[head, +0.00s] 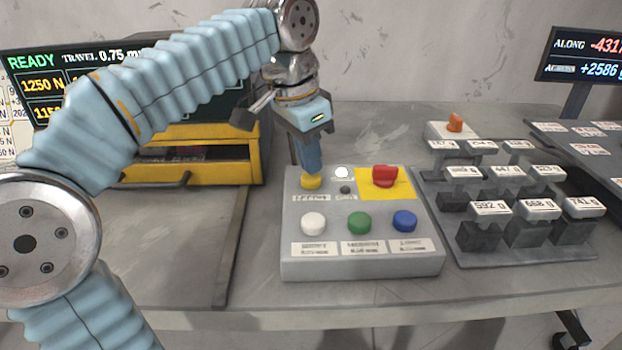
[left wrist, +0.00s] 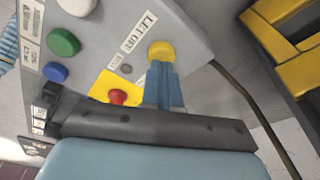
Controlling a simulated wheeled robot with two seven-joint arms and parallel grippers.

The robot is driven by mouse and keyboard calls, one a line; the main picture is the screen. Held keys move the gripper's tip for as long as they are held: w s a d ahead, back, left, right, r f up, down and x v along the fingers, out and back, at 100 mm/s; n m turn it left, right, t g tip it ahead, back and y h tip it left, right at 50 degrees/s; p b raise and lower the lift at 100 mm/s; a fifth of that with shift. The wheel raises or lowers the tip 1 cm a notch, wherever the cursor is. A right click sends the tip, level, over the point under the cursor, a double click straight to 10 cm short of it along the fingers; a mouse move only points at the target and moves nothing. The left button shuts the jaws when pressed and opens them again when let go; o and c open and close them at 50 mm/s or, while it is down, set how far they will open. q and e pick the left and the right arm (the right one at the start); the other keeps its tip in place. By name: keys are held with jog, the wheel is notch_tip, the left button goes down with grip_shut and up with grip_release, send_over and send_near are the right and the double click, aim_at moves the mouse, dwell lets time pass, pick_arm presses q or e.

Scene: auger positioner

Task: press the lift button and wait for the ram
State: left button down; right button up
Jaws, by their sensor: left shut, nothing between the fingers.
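A grey control box (head: 362,262) stands on the bench. Its yellow button (head: 311,182) is at the back left corner, and it also shows in the left wrist view (left wrist: 160,49) beside a white label that seems to start with "LI". My left gripper (head: 312,168) points down with its blue fingers shut and empty. The fingertips are right at the yellow button, touching or nearly touching it; I cannot tell if it is pressed in. I cannot make out a ram. My right gripper is in no view.
The box also has a red button (head: 384,175) on a yellow plate, and white (head: 313,223), green (head: 359,222) and blue (head: 404,221) buttons. Labelled weights (head: 538,232) stand on a rack to the right. A yellow frame (head: 249,160) and a "READY" display (head: 30,62) are at left.

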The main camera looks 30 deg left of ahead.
pick_arm(q)
jog(key=shift+f+b, duration=0.45)
jog(key=shift+f, duration=0.15)
dwell(0.3)
notch_tip(320, 180, up, 3)
jog(key=p, duration=0.3)
jog(key=shift+r, duration=0.1)
notch_tip(320, 180, up, 3)
jog(key=shift+f+p, duration=0.15)
jog(key=shift+p, duration=1)
jog(key=shift+r, duration=1.1)
